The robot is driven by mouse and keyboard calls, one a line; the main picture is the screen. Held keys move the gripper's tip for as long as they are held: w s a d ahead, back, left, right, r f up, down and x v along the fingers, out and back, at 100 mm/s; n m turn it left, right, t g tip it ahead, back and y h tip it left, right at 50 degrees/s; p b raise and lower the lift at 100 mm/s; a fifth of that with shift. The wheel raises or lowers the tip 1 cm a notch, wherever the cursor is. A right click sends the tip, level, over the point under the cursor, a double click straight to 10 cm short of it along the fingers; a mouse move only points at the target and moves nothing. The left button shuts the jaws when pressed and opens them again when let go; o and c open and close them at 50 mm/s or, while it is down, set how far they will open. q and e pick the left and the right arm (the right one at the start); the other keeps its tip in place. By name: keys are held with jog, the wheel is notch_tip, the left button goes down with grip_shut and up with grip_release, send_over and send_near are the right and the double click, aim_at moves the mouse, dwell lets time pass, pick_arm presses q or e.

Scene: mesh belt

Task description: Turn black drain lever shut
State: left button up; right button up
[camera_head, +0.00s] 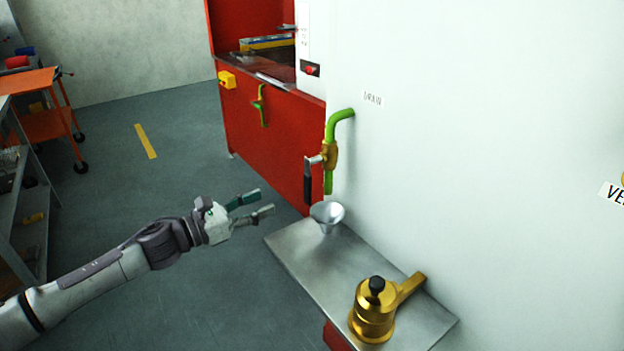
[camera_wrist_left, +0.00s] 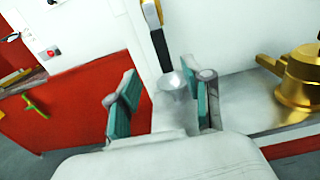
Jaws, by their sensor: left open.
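The black drain lever (camera_head: 308,183) hangs down beside the brass valve (camera_head: 330,155) on the green drain pipe (camera_head: 342,118) at the white wall. In the left wrist view the black lever (camera_wrist_left: 157,40) shows at top centre, beyond the fingers. My left gripper (camera_head: 262,204) is open and empty, to the left of the lever and a little lower, apart from it. Its two teal-padded fingers also show in the left wrist view (camera_wrist_left: 165,103), with a gap between them. My right gripper is not in view.
A metal funnel (camera_head: 327,214) stands below the pipe on a steel shelf (camera_head: 305,253). A brass pot-like fitting (camera_head: 373,310) with a black knob sits nearer on the shelf. A red cabinet (camera_head: 265,150) with another green handle (camera_head: 261,104) stands behind. The floor left of the shelf is clear.

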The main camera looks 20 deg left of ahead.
aim_at(306, 185)
pick_arm(q)
jog(key=p+x, duration=0.3)
jog(key=x, duration=0.9)
jog(key=shift+d+r+p, duration=0.1)
jog(key=shift+d+p, duration=0.05)
jog(key=shift+p, duration=0.2)
jog(key=shift+w+d, duration=0.25)
jog(key=shift+w, duration=0.1)
jog(key=shift+c, duration=1.2)
grip_shut()
